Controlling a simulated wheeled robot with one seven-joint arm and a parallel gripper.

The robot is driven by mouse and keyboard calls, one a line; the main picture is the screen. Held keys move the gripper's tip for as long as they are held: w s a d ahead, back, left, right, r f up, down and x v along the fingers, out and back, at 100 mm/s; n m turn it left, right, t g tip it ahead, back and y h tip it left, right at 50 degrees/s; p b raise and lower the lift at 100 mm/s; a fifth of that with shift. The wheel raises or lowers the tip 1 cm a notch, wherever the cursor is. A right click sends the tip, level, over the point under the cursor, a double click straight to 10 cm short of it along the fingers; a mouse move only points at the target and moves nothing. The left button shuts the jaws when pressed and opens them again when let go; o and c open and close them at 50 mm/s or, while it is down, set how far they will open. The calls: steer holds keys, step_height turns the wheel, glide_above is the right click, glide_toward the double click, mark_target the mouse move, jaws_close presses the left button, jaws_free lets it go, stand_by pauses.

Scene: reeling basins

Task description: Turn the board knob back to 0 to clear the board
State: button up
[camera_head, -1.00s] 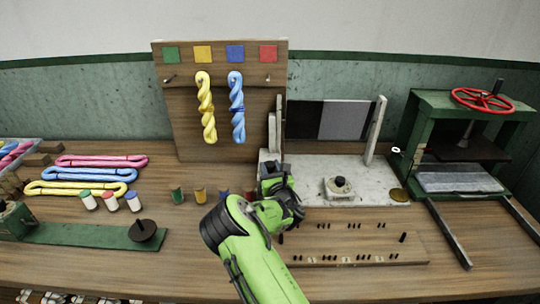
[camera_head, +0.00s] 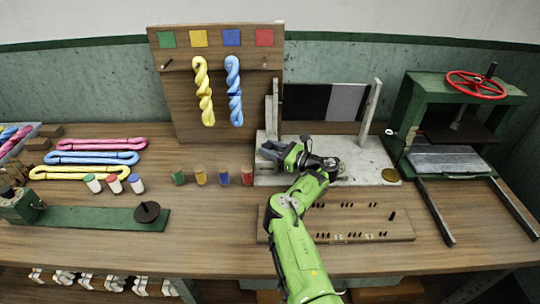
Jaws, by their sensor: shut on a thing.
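The board (camera_head: 305,102) stands upright at the back of a pale stone base (camera_head: 375,165), black at its left and grey (camera_head: 346,103) at its right. A little of the knob's pale mount shows beside my wrist. The 0 mark and the knob's setting cannot be read.
A slanted post (camera_head: 371,112) stands right of the board. A brass disc (camera_head: 390,175) lies on the base's right corner. A pegged wooden board (camera_head: 390,225) lies in front, partly under my arm. A green press (camera_head: 455,130) stands at right, coloured pots (camera_head: 200,176) at left.

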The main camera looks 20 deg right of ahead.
steer(key=shift+d+f+n+g+y+b, duration=0.1)
steer(key=shift+n+g+y+b, duration=0.55)
steer(key=shift+y+b, duration=0.3)
steer(key=shift+w+r+b, duration=0.1)
steer(key=shift+r+b, duration=0.15)
steer(key=shift+b, duration=0.05)
steer(key=o, duration=1.1)
steer(key=shift+c, duration=0.2)
steer(key=p+v, duration=0.1)
steer(key=v, duration=0.1)
steer(key=p+v, duration=0.1)
steer(key=v, duration=0.1)
steer(key=p+v, duration=0.1)
steer(key=v, duration=0.1)
steer(key=shift+d+r, duration=0.2)
steer(key=shift+r, duration=0.15)
steer(key=p+v, duration=0.1)
steer(key=p, duration=0.2)
steer(key=shift+s+d+p, duration=0.15)
steer(key=shift+s+p, duration=0.15)
steer(key=shift+p, duration=0.05)
steer(key=p+v, duration=0.5)
steer(key=v, duration=0.2)
steer(key=shift+d+f, duration=0.15)
steer(key=shift+d, duration=0.05)
steer(key=shift+s+d+f, duration=0.15)
steer(key=shift+s, duration=0.1)
